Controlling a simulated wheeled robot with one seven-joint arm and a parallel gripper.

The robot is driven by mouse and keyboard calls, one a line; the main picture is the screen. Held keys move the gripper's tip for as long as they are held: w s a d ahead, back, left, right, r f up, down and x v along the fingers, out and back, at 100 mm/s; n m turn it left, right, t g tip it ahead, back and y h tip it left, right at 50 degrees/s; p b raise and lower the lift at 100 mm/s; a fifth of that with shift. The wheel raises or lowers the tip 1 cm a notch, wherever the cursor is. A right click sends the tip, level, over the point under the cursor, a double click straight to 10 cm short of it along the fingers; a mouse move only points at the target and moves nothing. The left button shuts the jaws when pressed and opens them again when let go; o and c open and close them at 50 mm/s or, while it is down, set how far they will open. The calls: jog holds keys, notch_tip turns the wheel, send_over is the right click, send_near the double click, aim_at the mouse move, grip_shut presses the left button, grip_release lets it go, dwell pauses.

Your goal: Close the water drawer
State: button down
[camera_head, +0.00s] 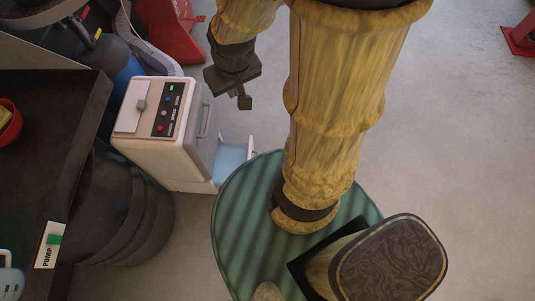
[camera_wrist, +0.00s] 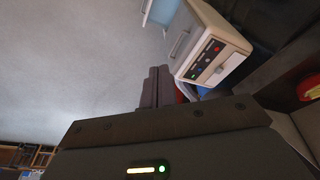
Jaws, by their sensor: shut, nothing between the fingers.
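The water drawer (camera_head: 233,157) sticks out from the low front of a white machine (camera_head: 190,165), on its right side in the head view. Its inside looks light blue. The drawer also shows at the top of the wrist view (camera_wrist: 161,12), partly cut off by the frame edge. My gripper (camera_head: 243,101) is shut and empty, above and beyond the drawer in the picture and apart from it. In the wrist view, the closed fingers (camera_wrist: 157,75) point toward the floor beside the machine (camera_wrist: 212,38).
A dark bench (camera_head: 60,115) with a red bowl (camera_head: 8,122) stands at left. A dark barrel (camera_head: 130,215) and a blue cylinder (camera_head: 120,68) flank the machine. A red stand (camera_head: 170,35) is behind it.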

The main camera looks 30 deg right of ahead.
jog(key=shift+w+d, duration=0.1)
jog(key=shift+d, duration=0.1)
jog(key=w+d+f+m+y+b, duration=0.2)
jog(key=d+f+m+b, duration=0.5)
jog(key=f+b, duration=1.4)
jog(key=w+d+f+m+t+y+b, duration=0.1)
jog(key=d+f+m+b, duration=0.6)
jog(key=f+b, duration=1.4)
jog(key=w+d+f+m+y+b, duration=0.3)
jog(key=d+f+m+b, duration=0.5)
jog(key=f+b, duration=1.3)
notch_tip(320, 180, down, 20)
jog(key=m, duration=0.3)
jog(key=shift+w+t+b, duration=0.25)
jog(key=shift+t+b, duration=0.1)
jog(key=shift+t, duration=0.05)
jog(key=shift+f, duration=0.1)
